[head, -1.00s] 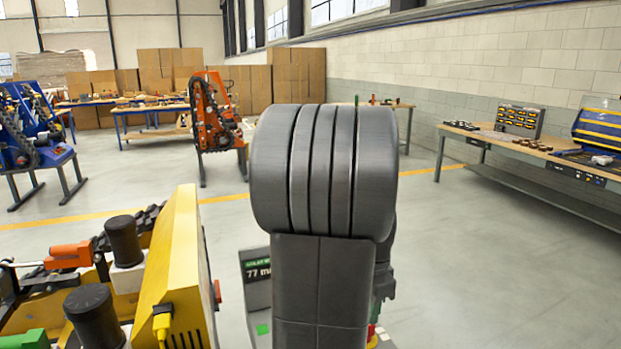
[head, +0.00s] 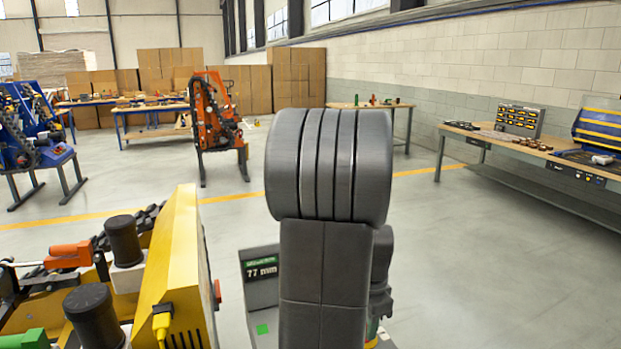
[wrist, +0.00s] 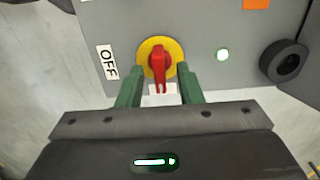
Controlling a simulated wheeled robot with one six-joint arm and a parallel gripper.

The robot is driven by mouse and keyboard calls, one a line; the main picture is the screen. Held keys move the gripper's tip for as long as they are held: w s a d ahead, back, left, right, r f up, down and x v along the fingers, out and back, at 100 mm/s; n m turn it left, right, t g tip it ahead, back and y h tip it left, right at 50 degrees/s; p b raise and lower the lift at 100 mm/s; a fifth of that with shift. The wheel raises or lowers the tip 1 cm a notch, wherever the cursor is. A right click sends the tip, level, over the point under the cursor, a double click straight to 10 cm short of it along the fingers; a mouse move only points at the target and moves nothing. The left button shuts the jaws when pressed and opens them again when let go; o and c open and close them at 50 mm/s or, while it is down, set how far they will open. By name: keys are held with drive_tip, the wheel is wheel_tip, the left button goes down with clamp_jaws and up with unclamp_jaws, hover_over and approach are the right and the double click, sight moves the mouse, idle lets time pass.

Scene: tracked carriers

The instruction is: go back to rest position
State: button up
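My gripper (wrist: 160,84) is open in the wrist view, its two green fingers apart. Between and just beyond the fingertips is a red rotary switch handle (wrist: 159,62) on a round yellow plate (wrist: 146,50). The handle points up and down in the picture, and I see clear gaps between it and the fingers. An "OFF" label (wrist: 106,64) is left of the switch. In the head view my own arm stands in the middle and hides most of the gripper and the switch.
A grey panel (head: 259,294) with a "77 mm" display stands behind my arm. A yellow tracked machine (head: 172,270) is close on the left. An orange carrier (head: 215,115) and workbenches stand farther back. The floor at right is open.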

drive_tip(key=shift+f, duration=0.85)
drive_tip(key=shift+r+n, duration=0.1)
drive_tip(key=shift+n, duration=0.4)
drive_tip(key=n, duration=0.3)
drive_tip(key=shift+n, duration=0.4)
drive_tip(key=shift+r+n, duration=0.1)
drive_tip(key=shift+n, duration=2.4)
drive_tip(key=shift+r, duration=0.1)
